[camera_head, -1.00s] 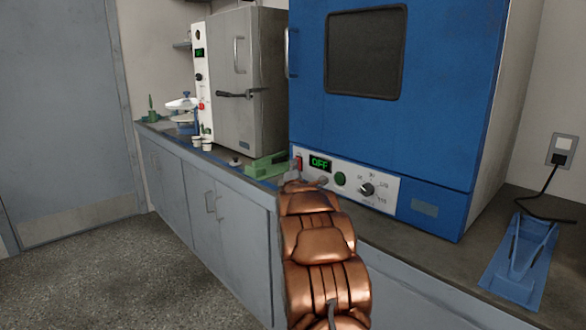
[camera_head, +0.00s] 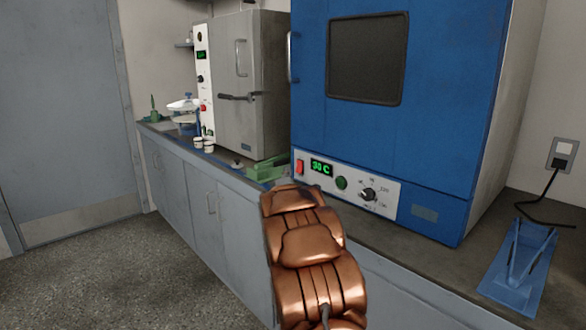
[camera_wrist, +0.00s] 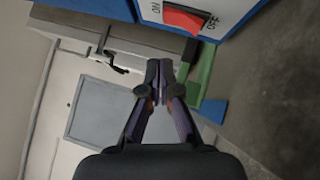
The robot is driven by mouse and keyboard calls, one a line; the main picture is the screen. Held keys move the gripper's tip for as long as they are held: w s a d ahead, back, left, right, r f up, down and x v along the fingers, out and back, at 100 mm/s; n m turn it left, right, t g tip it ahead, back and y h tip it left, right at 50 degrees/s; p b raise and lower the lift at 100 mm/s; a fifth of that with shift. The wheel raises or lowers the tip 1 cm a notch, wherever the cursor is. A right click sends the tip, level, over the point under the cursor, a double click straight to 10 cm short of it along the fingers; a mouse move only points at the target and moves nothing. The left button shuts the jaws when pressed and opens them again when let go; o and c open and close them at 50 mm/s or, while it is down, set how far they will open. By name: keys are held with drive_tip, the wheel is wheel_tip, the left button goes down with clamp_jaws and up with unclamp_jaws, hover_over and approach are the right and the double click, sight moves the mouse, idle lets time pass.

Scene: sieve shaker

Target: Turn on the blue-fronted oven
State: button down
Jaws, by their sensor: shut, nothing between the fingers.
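The blue-fronted oven (camera_head: 365,120) stands on the counter in the head view. Its white panel holds a red rocker switch (camera_head: 300,167), a green lit display (camera_head: 321,168) that seems to read "30 C", a green button (camera_head: 341,183) and a black dial (camera_head: 367,194). In the wrist view the red switch (camera_wrist: 187,18) sits at the top, between "ON" and "OFF" labels. My gripper (camera_wrist: 163,66) is shut and empty, its tips below the switch in that picture and apart from it. In the head view my copper-coloured arm hides the gripper.
A grey oven (camera_head: 248,90) with its own panel stands to the left. A green object (camera_head: 265,168) lies on the counter between the ovens, close to my gripper. A blue stand (camera_head: 520,268) is at right; a wall socket (camera_head: 562,153) is behind it.

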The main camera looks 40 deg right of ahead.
drive_tip(key=r+v, duration=0.2)
drive_tip(key=v, duration=0.6)
drive_tip(key=shift+s+a+f+p, duration=0.4)
drive_tip(key=shift+a, duration=0.05)
drive_tip(key=s+a+f+m+g+y, duration=0.25)
drive_tip(key=a+f+y, duration=0.3)
drive_tip(key=a, duration=0.55)
drive_tip(key=s+a+f+m+g+y, duration=0.25)
drive_tip(key=a+f+y, duration=0.3)
drive_tip(key=a, duration=0.55)
drive_tip(key=s+a+f+m+g+y, duration=0.2)
drive_tip(key=s+a+g, duration=0.2)
drive_tip(key=s+a, duration=0.5)
drive_tip(key=s+a+f+m+g+y, duration=0.2)
drive_tip(key=s+a+g, duration=0.2)
drive_tip(key=s+a, duration=0.6)
drive_tip(key=s+r+m+g, duration=0.1)
drive_tip(key=s+m+g, duration=0.25)
drive_tip(key=s, duration=1.35)
wheel_tip(320, 180, up, 26)
drive_tip(key=p, duration=2.4)
drive_tip(key=shift+s+a+n, duration=0.25)
drive_tip(key=shift+n, duration=0.2)
